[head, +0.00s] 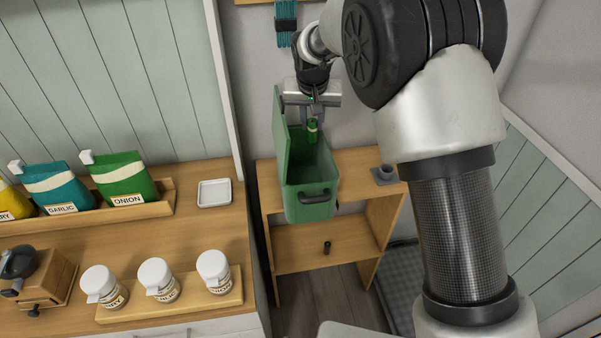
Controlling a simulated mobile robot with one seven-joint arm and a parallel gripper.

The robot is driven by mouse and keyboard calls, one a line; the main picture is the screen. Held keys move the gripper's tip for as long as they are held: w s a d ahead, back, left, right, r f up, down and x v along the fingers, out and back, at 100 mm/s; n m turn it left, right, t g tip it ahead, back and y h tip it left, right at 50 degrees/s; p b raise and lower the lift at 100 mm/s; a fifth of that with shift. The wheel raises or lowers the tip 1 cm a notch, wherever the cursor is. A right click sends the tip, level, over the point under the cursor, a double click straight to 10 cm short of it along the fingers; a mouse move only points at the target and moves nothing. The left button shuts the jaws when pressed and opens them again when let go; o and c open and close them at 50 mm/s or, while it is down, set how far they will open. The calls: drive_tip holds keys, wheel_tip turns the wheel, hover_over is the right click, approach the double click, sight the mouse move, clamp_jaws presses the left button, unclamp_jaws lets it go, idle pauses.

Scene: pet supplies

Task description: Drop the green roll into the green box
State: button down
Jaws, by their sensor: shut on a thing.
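The green box (309,201) stands open on a small wooden shelf unit, with its lid raised on the left side and a dark handle on its front. The green roll (312,134) hangs upright, with a pale band near its top. My gripper (312,120) is shut on the top of the green roll and points down. In the head view the roll overlaps the box's opening. I cannot tell whether its lower end is above the rim or inside.
The wooden shelf unit (360,165) bears a small grey object (384,174) on the right. A counter at left holds several pouches (125,180), white-lidded jars (213,268), a white dish (214,193) and a wooden grinder (42,280). Teal strips (286,22) hang on the wall.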

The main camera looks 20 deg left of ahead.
drive_tip(key=shift+f+b, duration=0.3)
drive_tip(key=shift+f, duration=0.6)
drive_tip(key=c, duration=1.4)
unclamp_jaws()
drive_tip(key=shift+c, duration=0.2)
drive_tip(key=shift+r, duration=0.15)
drive_tip(key=v, duration=1.7)
drive_tip(key=shift+b, duration=0.45)
drive_tip(key=shift+r, duration=0.1)
